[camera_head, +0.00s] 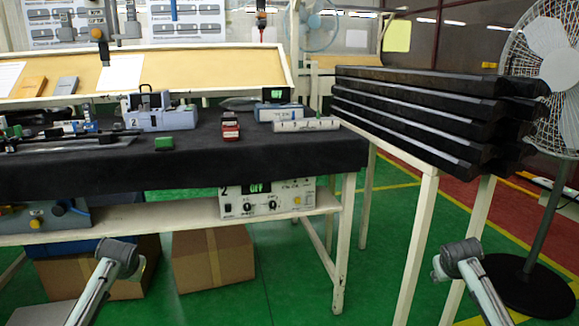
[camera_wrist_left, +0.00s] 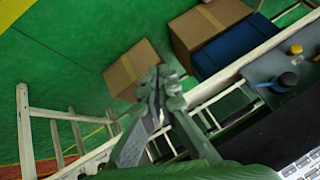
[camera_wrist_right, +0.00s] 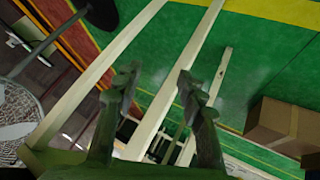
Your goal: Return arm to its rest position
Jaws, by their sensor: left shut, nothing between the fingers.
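My left gripper (camera_wrist_left: 158,78) shows in the left wrist view with its fingertips together and nothing between them. Beyond it are the green floor and a cardboard box. My right gripper (camera_wrist_right: 156,80) shows in the right wrist view with its fingers apart and empty. White table legs and the green floor lie beyond it. In the head view both arms show only at the lower left and lower right, in front of the bench and apart from it. The fingertips cannot be made out there.
A workbench with a black cover (camera_head: 270,155) bears a blue-grey fixture (camera_head: 160,118), a green block (camera_head: 164,145), a red block (camera_head: 230,131) and a white strip (camera_head: 306,125). Black bars (camera_head: 420,110) are stacked at right beside a fan (camera_head: 558,70). Cardboard boxes (camera_head: 213,262) stand beneath.

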